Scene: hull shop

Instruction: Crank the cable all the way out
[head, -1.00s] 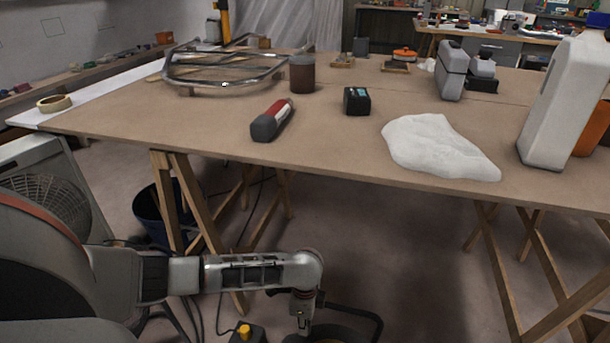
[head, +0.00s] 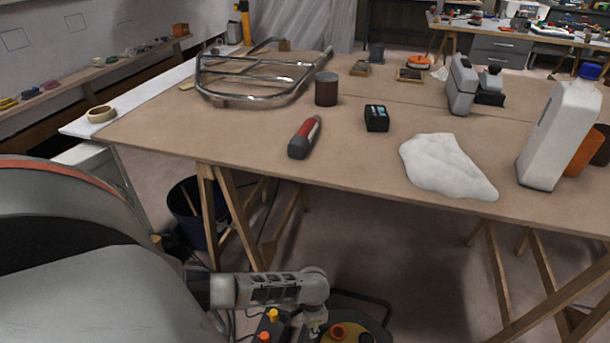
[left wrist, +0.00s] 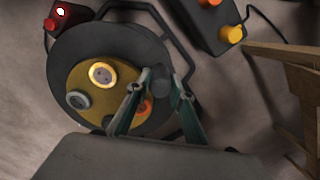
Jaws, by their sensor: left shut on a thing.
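The cable reel (left wrist: 73,65) lies on the floor, with a dark rim and an ochre face carrying round sockets, one ringed by a bright yellow light. Part of it shows at the bottom edge of the head view (head: 372,326). My left gripper (left wrist: 162,78) is over the reel face, its two fingers shut on a dark crank knob (left wrist: 160,86). The fingers partly hide the face and an orange socket. In the head view my left gripper (head: 314,328) points down in front of the table. The cable itself cannot be told apart for sure. My right gripper is out of view.
A dark box with yellow and orange buttons (left wrist: 218,28) and a red box with a white light (left wrist: 62,12) stand beside the reel. A wooden trestle leg (left wrist: 285,75) is close on the right. The workbench (head: 245,125) with several tools is above.

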